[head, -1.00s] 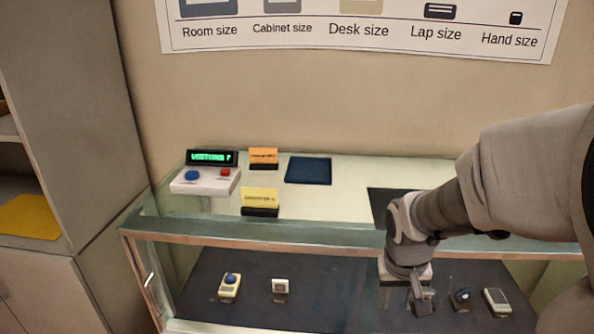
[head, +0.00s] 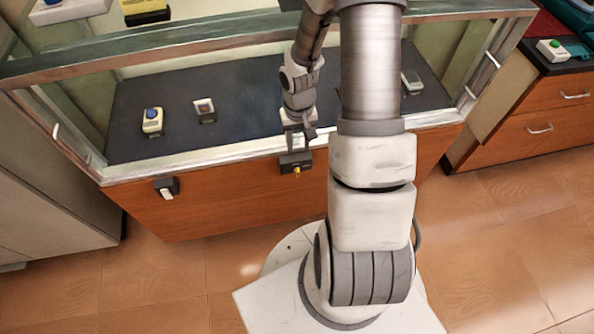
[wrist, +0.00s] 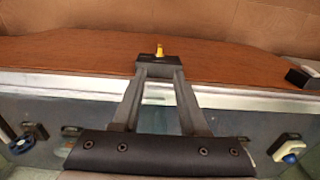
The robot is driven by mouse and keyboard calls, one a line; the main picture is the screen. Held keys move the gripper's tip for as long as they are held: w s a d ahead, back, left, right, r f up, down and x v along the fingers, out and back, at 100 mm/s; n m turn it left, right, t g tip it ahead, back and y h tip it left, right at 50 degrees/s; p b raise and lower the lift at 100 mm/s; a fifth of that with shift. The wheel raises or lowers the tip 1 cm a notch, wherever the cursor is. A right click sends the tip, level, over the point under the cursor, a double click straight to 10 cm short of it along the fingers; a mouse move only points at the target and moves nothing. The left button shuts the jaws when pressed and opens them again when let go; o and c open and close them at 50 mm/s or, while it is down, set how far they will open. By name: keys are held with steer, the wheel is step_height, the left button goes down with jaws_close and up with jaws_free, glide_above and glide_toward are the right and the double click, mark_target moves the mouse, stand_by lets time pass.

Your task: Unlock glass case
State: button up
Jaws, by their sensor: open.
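The glass case (head: 250,150) has a metal frame and a wooden lower front; its wood also shows in the wrist view (wrist: 60,50). A small black lock-like block (head: 290,160) with a yellow key-like piece (head: 297,170) is on the wooden front, just below the metal rail. In the wrist view the block (wrist: 150,66) lies at the fingertips, with the yellow piece (wrist: 159,50) beyond it. My gripper (head: 296,150) is open, its two fingers apart and pointing at the block. Whether the fingers touch it I cannot tell. The gripper also shows in the wrist view (wrist: 161,74).
A black-and-white device (head: 167,188) sits on the wooden front at left. Small devices (head: 152,121) (head: 204,110) stand inside the case. A drawer cabinet (head: 540,110) stands at right. The tiled floor (head: 150,275) is clear at left.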

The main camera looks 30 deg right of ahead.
mark_target(298, 171)
step_height(298, 171, down, 14)
steer(key=b, duration=0.3)
steer(key=shift+f, duration=0.15)
jaws_close()
